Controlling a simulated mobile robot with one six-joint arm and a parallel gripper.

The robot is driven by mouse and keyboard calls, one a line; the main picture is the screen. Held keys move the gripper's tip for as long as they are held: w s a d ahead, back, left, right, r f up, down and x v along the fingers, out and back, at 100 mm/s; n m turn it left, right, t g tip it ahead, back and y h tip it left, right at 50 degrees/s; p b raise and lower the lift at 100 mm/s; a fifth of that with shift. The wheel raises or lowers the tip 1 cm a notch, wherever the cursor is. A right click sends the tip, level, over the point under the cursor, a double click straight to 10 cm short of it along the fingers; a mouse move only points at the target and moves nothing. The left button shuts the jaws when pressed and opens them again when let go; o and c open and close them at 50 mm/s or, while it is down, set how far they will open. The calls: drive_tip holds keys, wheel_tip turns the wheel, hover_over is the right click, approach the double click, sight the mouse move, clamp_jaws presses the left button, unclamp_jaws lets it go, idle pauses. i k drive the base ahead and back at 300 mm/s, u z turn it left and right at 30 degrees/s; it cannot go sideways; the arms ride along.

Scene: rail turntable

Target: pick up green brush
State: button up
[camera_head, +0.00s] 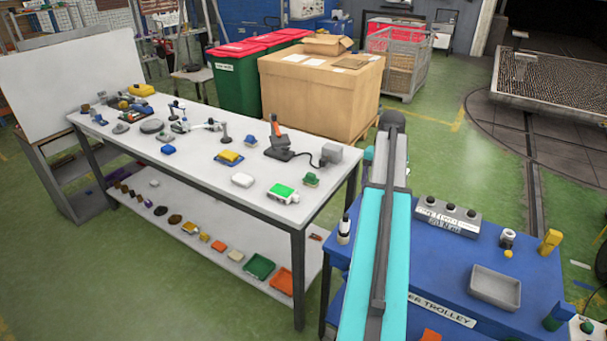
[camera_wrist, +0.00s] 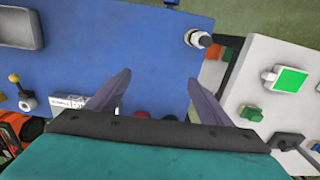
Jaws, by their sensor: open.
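A small green object that looks like the green brush (camera_head: 310,180) lies near the right end of the white-topped table, beside a white device with a green face (camera_head: 282,193). In the wrist view the green brush (camera_wrist: 251,113) shows at the right, near the table's edge. My gripper (camera_wrist: 160,72) is open and empty. It is over the blue trolley top (camera_wrist: 110,30), to the left of the brush in the wrist view. In the head view my arm hides the gripper.
A grey tray (camera_head: 494,288) and a grey control box (camera_head: 447,215) are on the blue trolley. A white-capped bottle (camera_wrist: 197,38) stands near the trolley's edge. A narrow gap separates the table and trolley.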

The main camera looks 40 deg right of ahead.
sight(310, 180)
drive_tip(key=i, duration=1.2)
drive_tip(key=u, duration=0.05)
